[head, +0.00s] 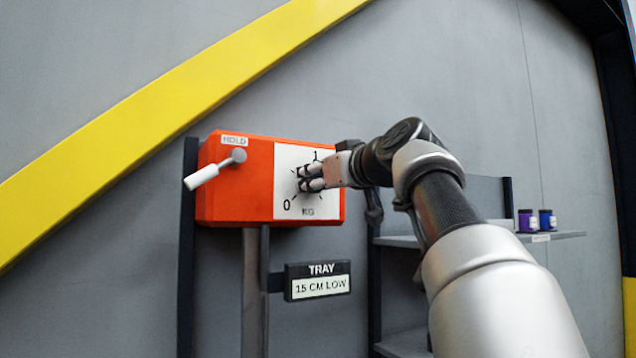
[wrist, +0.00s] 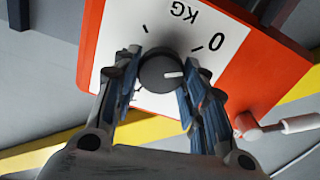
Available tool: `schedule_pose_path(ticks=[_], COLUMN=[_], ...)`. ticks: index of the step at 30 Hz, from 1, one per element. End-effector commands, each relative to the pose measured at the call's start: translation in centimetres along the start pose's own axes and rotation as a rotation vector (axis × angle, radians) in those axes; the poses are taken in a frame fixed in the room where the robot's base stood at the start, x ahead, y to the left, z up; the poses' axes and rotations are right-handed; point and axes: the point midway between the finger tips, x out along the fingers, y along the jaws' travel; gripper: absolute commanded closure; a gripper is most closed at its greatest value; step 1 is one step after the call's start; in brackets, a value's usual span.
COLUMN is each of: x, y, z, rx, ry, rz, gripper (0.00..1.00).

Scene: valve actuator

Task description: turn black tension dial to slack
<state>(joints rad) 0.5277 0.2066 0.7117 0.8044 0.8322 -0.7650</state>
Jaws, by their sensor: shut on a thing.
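The black tension dial (wrist: 160,73) sits on the white KG face of an orange box (head: 235,180). The dial is round with a white pointer mark, which points to the right in the wrist view, below the 0. My gripper (wrist: 157,82) is shut on the dial, one finger on each side of it. In the head view my gripper (head: 309,178) reaches the white face (head: 284,160) from the right, and its fingers mostly hide the dial. The printed 0 and 1 show on the face. I see no word "slack" on it.
A white-handled HOLD lever (head: 203,175) sticks out at the box's left. A TRAY sign (head: 318,281) hangs below the box beside a grey post (head: 252,290). Purple and blue jars (head: 527,220) stand on a shelf (head: 562,236) at the right. A yellow beam (head: 150,125) crosses the wall.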

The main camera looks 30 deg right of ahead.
Motion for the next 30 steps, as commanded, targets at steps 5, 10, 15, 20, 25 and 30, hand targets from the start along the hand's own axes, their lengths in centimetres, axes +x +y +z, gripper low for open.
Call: schedule_pose_path(ticks=[5,10,15,20,25,30], x=[0.13,0.14,0.13,0.13,0.13,0.11], y=[-0.04,-0.04,-0.05,-0.05,-0.05,-0.05], z=[0.31,0.34,0.33,0.33,0.35,0.30], rx=[-0.085,-0.130,-0.150,-0.152,-0.151,-0.150], ry=[-0.005,-0.007,-0.007,-0.007,-0.008,-0.006], rz=[-0.002,-0.002,-0.002,-0.003,-0.003,-0.002], gripper=[0.84,0.84,0.84,0.84,0.84,0.51])
